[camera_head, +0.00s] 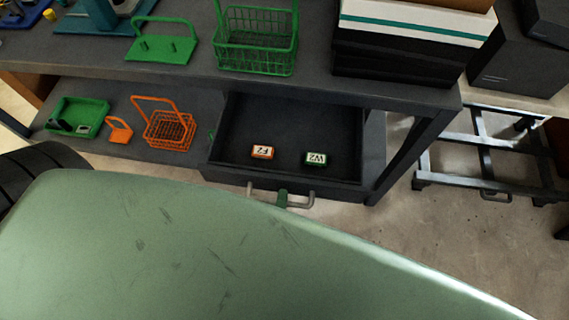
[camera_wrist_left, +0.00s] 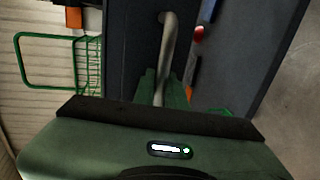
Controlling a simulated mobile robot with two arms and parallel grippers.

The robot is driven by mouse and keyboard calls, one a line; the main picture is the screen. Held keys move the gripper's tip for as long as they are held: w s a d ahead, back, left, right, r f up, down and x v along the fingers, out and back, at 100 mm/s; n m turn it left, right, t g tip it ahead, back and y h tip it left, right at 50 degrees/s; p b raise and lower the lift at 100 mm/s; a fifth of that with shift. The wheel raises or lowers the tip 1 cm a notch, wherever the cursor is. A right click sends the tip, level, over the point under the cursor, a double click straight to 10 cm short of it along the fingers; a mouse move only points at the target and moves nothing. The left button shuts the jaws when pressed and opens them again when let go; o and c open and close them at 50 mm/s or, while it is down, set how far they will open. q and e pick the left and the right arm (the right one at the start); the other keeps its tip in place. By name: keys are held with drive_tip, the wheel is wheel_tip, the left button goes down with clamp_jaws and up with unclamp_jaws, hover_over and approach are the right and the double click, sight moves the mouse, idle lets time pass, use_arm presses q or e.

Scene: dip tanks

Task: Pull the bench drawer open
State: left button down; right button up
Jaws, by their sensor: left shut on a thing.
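The bench drawer (camera_head: 215,150) is pulled out from under the dark bench top and its inside shows. Its grey bar handle (camera_head: 308,199) is on the front face; it also runs up the middle of the left wrist view (camera_wrist_left: 168,40). My left gripper (camera_head: 283,197) is shut on the middle of the handle; its green fingers (camera_wrist_left: 160,88) close around the bar in the wrist view. Most of the left gripper is hidden in the head view. My right gripper is not in view.
An orange-edged block (camera_head: 262,152) and a green-edged block (camera_head: 316,158), both labelled, lie in the drawer. An orange basket (camera_head: 170,131) and green tray (camera_head: 77,117) stand on the shelf to its left. A metal cart (camera_head: 485,150) stands right; floor between is clear.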

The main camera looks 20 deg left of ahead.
use_arm(q)
drive_tip(key=shift+s+d, duration=0.2)
drive_tip(key=shift+s, duration=0.5)
drive_tip(key=c, duration=1.5)
unclamp_jaws()
drive_tip(key=shift+o, duration=0.2)
